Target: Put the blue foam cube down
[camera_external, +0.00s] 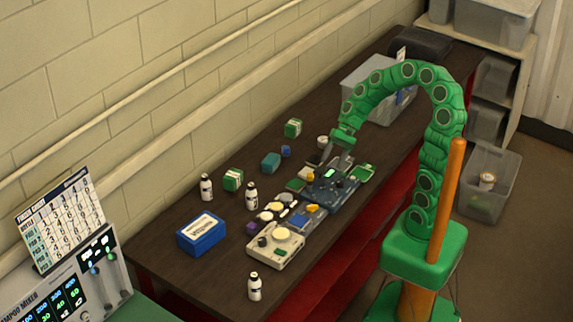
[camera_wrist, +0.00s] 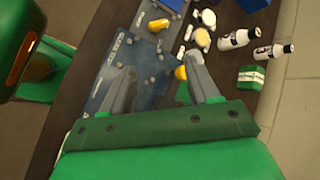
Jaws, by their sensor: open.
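A small blue block (camera_external: 286,151), which looks like the blue foam cube, sits on the dark bench behind a teal block (camera_external: 271,162). It is too small to be sure of its shape. My gripper (camera_external: 335,159) is over the dark blue pegged board (camera_external: 338,196), to the right of the small blue block and apart from it. In the wrist view my gripper (camera_wrist: 161,86) has its fingers spread, with the board (camera_wrist: 118,62) below. A yellow piece (camera_wrist: 181,73) shows beside the right finger. I see nothing held, and no blue cube between the fingers.
Several white bottles (camera_external: 251,196), green-and-white boxes (camera_external: 233,180) and a blue box (camera_external: 202,234) stand on the bench. A beige tray (camera_external: 285,258) lies nearer the front. A grey bin (camera_external: 365,75) stands behind my arm.

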